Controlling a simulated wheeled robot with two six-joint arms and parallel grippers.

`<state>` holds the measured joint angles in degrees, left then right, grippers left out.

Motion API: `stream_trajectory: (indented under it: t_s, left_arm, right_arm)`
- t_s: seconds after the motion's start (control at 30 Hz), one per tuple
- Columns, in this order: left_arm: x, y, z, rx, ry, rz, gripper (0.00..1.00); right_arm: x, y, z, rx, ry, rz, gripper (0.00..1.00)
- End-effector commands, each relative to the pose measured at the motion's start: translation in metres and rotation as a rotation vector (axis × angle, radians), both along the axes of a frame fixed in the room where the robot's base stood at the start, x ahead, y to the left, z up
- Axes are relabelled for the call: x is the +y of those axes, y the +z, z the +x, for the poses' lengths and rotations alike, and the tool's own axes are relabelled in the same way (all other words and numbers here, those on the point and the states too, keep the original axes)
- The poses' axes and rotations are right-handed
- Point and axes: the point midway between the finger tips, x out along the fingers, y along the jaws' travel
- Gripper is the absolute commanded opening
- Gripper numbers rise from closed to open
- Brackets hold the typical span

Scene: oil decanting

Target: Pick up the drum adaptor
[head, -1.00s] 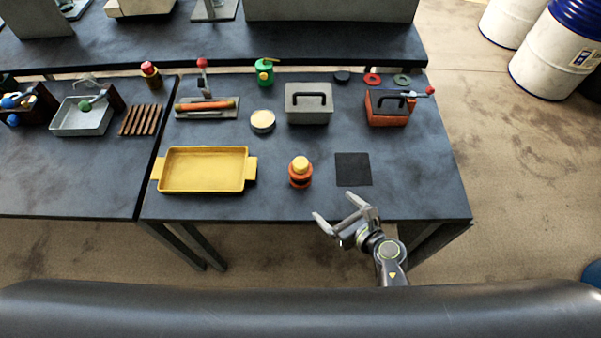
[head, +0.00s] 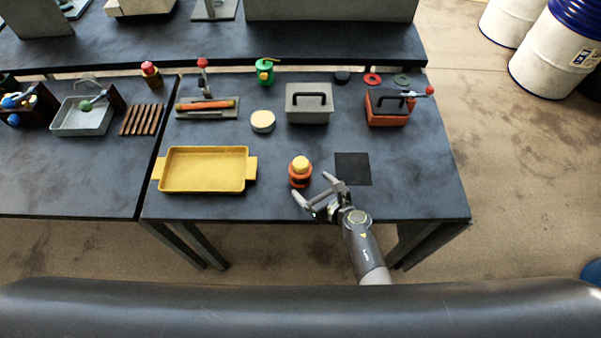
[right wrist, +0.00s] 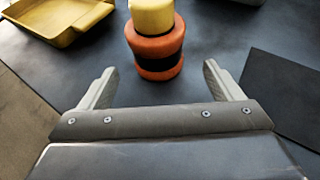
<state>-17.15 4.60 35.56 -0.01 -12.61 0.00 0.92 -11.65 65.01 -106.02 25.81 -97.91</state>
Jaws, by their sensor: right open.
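The drum adaptor appears to be the orange piece with a black band and a yellow top (head: 300,173). It stands upright near the front of the dark table, between the yellow tray and the black square mat. My right gripper (head: 312,186) is open at the table's front edge, its fingers pointing at the adaptor from the near side. In the right wrist view the adaptor (right wrist: 155,42) stands just beyond the two spread fingertips (right wrist: 160,70), roughly centred, with nothing between the fingers. My left gripper is not in view.
A yellow tray (head: 205,168) lies left of the adaptor and a black mat (head: 353,169) lies right of it. Behind stand a round tin (head: 262,121), a grey box with a handle (head: 309,103) and a red box (head: 386,110). The table around the adaptor is clear.

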Motion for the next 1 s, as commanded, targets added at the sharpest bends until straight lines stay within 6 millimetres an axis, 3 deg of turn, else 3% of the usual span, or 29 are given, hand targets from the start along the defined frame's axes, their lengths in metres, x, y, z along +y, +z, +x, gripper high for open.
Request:
stream_trajectory:
  t_s: [0.4, 0.73, 1.0]
  left_arm:
    - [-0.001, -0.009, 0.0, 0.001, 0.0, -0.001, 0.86]
    - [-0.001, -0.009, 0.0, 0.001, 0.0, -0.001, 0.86]
    - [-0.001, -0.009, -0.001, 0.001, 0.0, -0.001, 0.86]
  right_arm:
    - [0.024, -0.018, 0.032, 0.0, 0.0, 0.001, 0.86]
    - [0.026, -0.018, 0.035, 0.0, -0.001, 0.0, 0.86]
    - [0.026, -0.018, 0.035, 0.0, -0.001, 0.0, 0.51]
